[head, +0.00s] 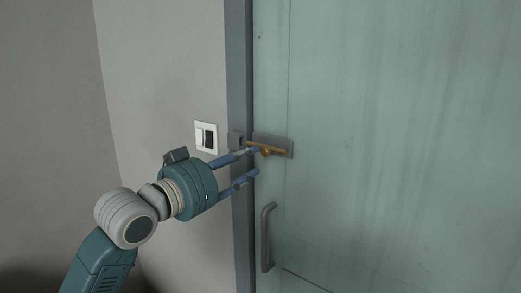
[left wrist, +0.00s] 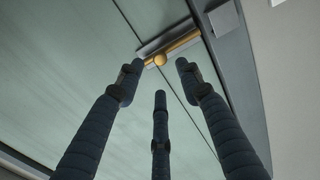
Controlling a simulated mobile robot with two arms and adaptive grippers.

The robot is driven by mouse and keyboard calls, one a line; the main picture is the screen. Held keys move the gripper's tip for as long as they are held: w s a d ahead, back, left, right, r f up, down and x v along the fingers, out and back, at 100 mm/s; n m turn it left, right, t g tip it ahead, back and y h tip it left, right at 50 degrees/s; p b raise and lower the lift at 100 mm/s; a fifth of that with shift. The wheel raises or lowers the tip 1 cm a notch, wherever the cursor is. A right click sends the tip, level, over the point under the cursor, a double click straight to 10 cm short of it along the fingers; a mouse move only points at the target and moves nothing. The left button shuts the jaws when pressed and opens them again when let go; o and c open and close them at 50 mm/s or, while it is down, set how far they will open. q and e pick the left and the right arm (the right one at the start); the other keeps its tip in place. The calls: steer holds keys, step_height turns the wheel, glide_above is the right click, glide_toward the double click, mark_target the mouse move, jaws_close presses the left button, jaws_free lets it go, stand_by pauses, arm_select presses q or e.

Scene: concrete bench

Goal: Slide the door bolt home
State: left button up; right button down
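The brass door bolt (head: 274,150) lies level on a grey plate (head: 289,146) fixed to the green door (head: 390,120). Its round knob also shows in the left wrist view (left wrist: 160,59). A grey keeper block (head: 235,140) sits on the frame, left of the bolt; the left wrist view shows it too (left wrist: 222,19). A gap seems to lie between the bolt's end and the block, though fingers partly cover it in the head view. My left gripper (head: 255,161) is open, its blue fingers apart and close to the knob. Contact cannot be told. My right gripper is not in view.
A grey pull handle (head: 267,238) stands out from the door below the bolt. A light switch (head: 206,137) is on the wall left of the blue-grey door frame (head: 239,60). The door to the right of the bolt is clear.

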mark_target(264, 152)
arm_select(q)
steer(key=p+x, duration=0.1)
steer(key=x, duration=0.4)
steer(key=shift+w+d+r+p, duration=0.15)
steer(key=shift+w+p, duration=0.15)
steer(key=shift+w+d, duration=0.4)
steer(key=shift+w, duration=0.1)
steer(key=shift+a, duration=0.1)
jaws_close()
